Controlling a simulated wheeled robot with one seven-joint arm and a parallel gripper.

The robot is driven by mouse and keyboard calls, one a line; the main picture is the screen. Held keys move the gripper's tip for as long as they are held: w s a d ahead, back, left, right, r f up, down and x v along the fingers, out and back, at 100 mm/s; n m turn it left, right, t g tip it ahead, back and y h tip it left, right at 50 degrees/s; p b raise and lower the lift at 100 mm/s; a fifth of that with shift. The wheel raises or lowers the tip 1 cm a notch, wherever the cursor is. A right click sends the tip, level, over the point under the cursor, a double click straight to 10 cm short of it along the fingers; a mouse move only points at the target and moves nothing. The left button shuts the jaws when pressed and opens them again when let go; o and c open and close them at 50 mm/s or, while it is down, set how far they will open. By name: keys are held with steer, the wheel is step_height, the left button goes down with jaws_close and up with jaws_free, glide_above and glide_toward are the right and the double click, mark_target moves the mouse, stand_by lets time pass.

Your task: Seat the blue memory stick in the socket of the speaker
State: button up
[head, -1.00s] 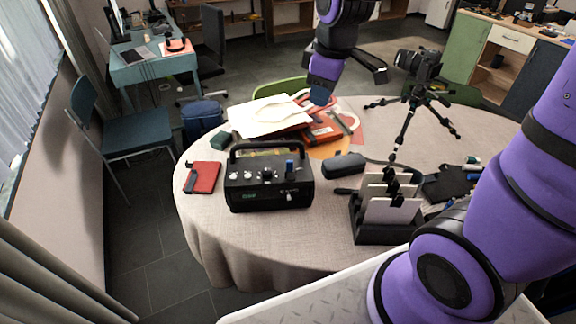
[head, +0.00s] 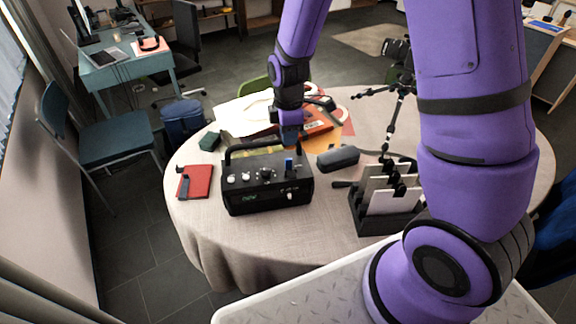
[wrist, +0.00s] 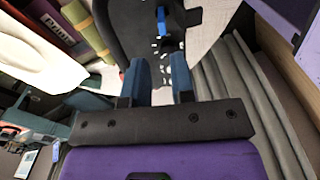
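The speaker (head: 265,200) is a black box with a carry handle, white knobs and a small green display, near the front left of the round table. The blue memory stick (head: 289,164) stands upright at the right part of its top panel; I cannot tell how deep it sits. My gripper (head: 290,137) is just above and behind the stick, pointing down. In the wrist view the blue stick (wrist: 161,20) lies beyond the two blue fingers (wrist: 159,62), which are apart with nothing between them. The socket cannot be made out.
A dark case (head: 338,158) and a black rack with white plates (head: 385,212) stand right of the speaker. A red notebook (head: 196,181) lies left. Papers (head: 245,116) and a red book (head: 318,122) lie behind. A tripod (head: 397,110) stands at the back right.

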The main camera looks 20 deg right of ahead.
mark_target(289, 159)
steer(key=shift+s+f, duration=0.15)
steer(key=shift+f, duration=4.55)
jaws_close()
